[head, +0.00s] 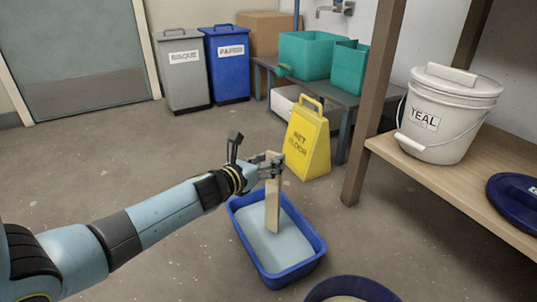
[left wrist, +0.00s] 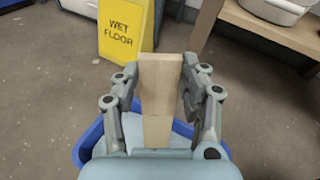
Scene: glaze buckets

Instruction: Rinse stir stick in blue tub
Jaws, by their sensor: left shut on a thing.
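My left gripper (head: 269,169) is shut on the wooden stir stick (head: 272,207), a flat pale board held upright over the blue tub. The blue tub (head: 312,246) stands on the floor with pale bluish water in it. The stick's lower end is at the water in the head view; I cannot tell how deep it reaches. In the left wrist view the stick (left wrist: 158,90) stands between the fingers, with the tub's blue rim (left wrist: 88,140) behind and below. My right gripper is not in view.
A yellow wet floor sign (head: 308,145) stands just behind the tub. A wooden shelf (head: 455,190) with a white TEAL bucket (head: 447,118) is at the right. A dark blue round rim (head: 352,287) shows at the bottom edge. The floor at left is clear.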

